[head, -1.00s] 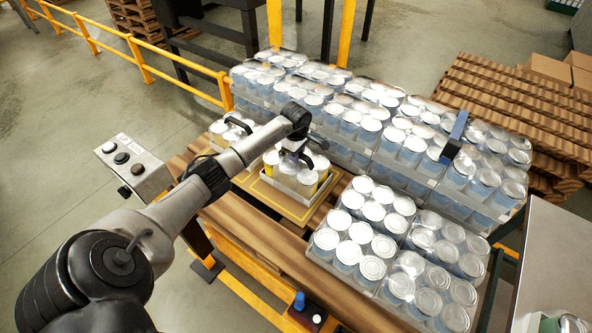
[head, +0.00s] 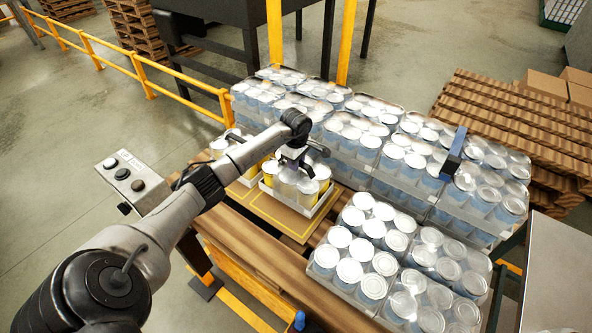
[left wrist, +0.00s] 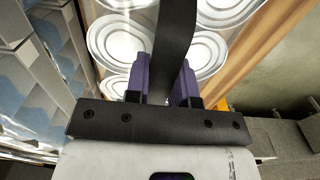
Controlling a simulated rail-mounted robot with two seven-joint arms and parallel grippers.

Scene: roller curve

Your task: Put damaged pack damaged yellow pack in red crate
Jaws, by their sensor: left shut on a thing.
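The yellow pack (head: 322,176), a white tray of yellow cans with silver lids, is near the middle of the head view, over a tan board. My left gripper (head: 293,155) is above it, shut on its dark carry strap. In the left wrist view the strap (left wrist: 176,35) runs between the two purple fingers of the gripper (left wrist: 166,82), with can lids (left wrist: 115,45) beyond. The arm and gripper cover part of the pack, so damage cannot be made out. I see no red crate in either view. My right gripper is not in view.
Wrapped blue can packs (head: 370,150) stand in a long row behind and to the right, with more (head: 355,250) in front. Another handled pack (head: 218,146) is behind my arm. A button box (head: 130,178) stands at left. The tan board (head: 270,215) has bare space in front.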

